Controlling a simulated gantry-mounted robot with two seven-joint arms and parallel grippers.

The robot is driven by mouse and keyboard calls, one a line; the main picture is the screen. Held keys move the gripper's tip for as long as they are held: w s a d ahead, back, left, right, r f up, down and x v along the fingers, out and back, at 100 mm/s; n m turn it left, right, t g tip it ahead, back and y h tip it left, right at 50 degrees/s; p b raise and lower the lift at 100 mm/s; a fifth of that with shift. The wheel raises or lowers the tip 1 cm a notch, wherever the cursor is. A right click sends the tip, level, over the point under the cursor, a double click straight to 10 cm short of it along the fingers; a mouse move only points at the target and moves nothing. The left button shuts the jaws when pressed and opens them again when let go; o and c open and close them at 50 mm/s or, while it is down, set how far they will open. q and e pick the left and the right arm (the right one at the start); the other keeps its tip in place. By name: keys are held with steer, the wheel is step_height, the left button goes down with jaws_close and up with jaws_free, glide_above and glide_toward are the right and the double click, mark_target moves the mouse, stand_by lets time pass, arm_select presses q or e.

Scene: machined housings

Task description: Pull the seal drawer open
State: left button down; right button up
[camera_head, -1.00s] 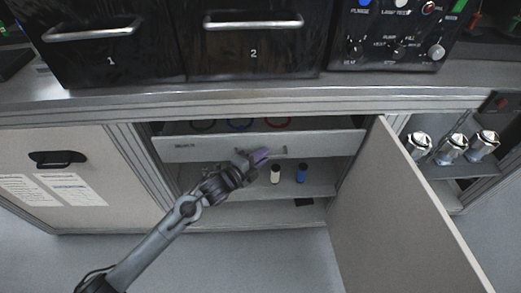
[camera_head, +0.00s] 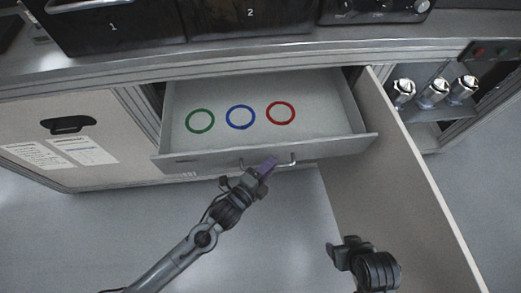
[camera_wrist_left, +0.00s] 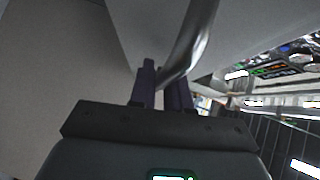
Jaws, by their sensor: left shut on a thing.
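The seal drawer (camera_head: 330,146) stands well out of the cabinet in the head view. A green ring (camera_head: 200,121), a blue ring (camera_head: 240,117) and a red ring (camera_head: 281,113) lie flat on its floor. My left gripper (camera_head: 266,167) is at the drawer's front, shut on the drawer handle (camera_head: 292,160). In the left wrist view the curved metal handle (camera_wrist_left: 190,40) passes between the purple fingers (camera_wrist_left: 162,88). My right gripper (camera_head: 337,254) is at the lower right, apart from the drawer; its fingers are too unclear to judge.
An open cabinet door (camera_head: 415,185) stands just right of the drawer. Silver-topped cylinders (camera_head: 433,92) sit on a shelf beyond it. A closed panel with a black handle (camera_head: 67,125) is on the left. The floor in front is clear.

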arm_select(q)
steer(key=shift+s+d, duration=0.1)
steer(key=shift+s, duration=0.3)
steer(key=c, duration=1.2)
jaws_free()
steer(key=shift+s, duration=0.1)
steer(key=p+v, duration=0.2)
steer(key=v, duration=0.8)
steer(key=shift+s+a+p, duration=0.25)
steer(key=shift+a+p, duration=0.05)
